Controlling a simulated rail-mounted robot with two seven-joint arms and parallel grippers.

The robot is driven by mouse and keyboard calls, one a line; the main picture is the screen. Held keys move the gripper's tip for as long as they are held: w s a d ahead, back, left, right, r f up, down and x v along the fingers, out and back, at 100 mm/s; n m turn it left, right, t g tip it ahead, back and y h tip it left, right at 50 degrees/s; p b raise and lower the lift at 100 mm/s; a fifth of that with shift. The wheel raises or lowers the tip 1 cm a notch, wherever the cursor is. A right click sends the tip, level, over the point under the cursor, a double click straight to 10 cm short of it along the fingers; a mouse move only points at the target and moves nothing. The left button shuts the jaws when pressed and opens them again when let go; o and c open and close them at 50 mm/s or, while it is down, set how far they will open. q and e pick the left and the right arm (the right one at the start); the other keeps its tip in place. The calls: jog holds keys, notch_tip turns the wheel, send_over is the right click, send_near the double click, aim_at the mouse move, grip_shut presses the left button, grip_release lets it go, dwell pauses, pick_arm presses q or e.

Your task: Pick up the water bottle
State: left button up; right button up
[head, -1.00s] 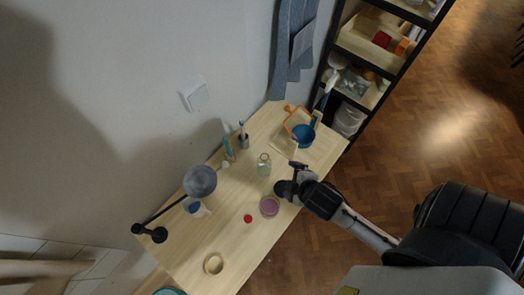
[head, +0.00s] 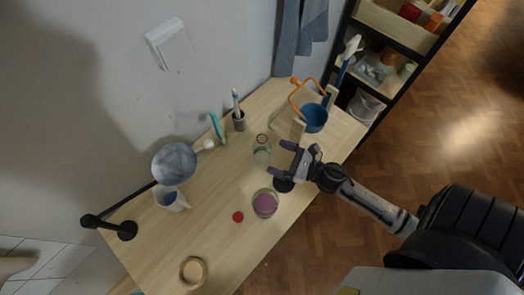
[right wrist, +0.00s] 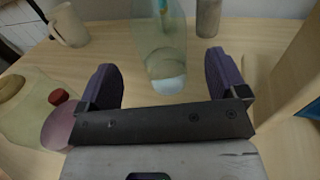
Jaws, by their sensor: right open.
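The water bottle (head: 262,155), clear and pale green, stands upright on the wooden table. In the right wrist view the bottle (right wrist: 160,40) is ahead of the fingers, near the middle, its top cut off by the frame edge. My right gripper (head: 284,160) is open and empty, to the right of the bottle in the head view, fingers pointing at it. In the right wrist view its two purple fingers (right wrist: 162,72) are spread apart, with the bottle's base just beyond them. My left gripper is out of view.

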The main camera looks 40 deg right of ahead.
aim_at(262, 150)
jog(key=shift+p+x, duration=0.5)
jog(key=shift+x, duration=2.6)
jog(key=shift+d, duration=0.1)
jog(key=shift+c, duration=0.2)
jog(key=c, duration=1.1)
